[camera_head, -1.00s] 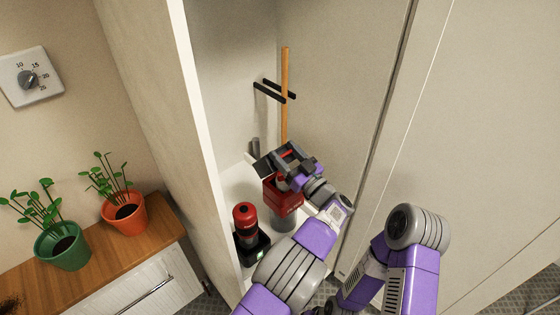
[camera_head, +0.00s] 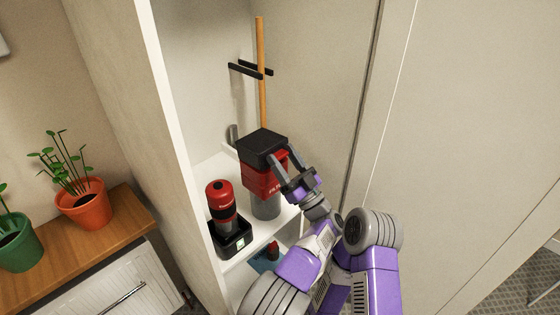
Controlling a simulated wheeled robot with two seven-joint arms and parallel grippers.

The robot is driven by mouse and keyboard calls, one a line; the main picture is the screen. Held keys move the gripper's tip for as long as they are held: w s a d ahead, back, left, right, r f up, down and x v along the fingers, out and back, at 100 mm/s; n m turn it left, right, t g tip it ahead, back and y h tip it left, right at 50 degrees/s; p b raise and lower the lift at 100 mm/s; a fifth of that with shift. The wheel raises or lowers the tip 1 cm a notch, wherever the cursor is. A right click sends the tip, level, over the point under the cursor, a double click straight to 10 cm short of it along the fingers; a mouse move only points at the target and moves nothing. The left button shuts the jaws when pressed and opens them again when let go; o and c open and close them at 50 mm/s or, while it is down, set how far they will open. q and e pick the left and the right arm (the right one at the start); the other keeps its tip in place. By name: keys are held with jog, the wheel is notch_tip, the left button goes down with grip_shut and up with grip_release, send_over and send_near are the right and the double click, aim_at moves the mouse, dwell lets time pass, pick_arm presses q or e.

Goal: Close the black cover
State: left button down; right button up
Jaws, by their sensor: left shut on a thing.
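The black cover (camera_head: 262,142) lies over the top of a red housing (camera_head: 262,182) on a grey cylinder (camera_head: 266,207), inside the white cabinet. It looks flat on the housing; any small gap at its front is too small to tell. My left gripper (camera_head: 284,154) is at the cover's right front edge, its fingers partly spread and shut on the cover there. The fingers hide part of the red front and its lettering. My right gripper is not in view.
A red and black device (camera_head: 221,200) stands in a black dock (camera_head: 231,238) left of the housing. An orange pole (camera_head: 261,75) hangs behind in a black bracket (camera_head: 248,70). The cabinet's left wall (camera_head: 165,130) and the tall panel at right (camera_head: 310,80) bound the space.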

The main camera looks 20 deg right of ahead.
pick_arm(q)
jog(key=c, duration=1.9)
grip_release()
jog(key=shift+w+a+f+b, duration=0.1)
jog(key=shift+f+b, duration=0.35)
jog(key=shift+f, duration=0.6)
jog(key=shift+o, duration=0.2)
grip_shut()
jog(key=o, duration=1.2)
grip_release()
jog(key=o, duration=0.3)
jog(key=shift+w, duration=0.1)
jog(key=shift+r, duration=0.15)
notch_tip(320, 180, up, 10)
jog(key=p, duration=0.2)
jog(key=shift+s+d+r, duration=0.2)
jog(key=shift+s+d, duration=0.1)
jog(key=shift+d, duration=0.05)
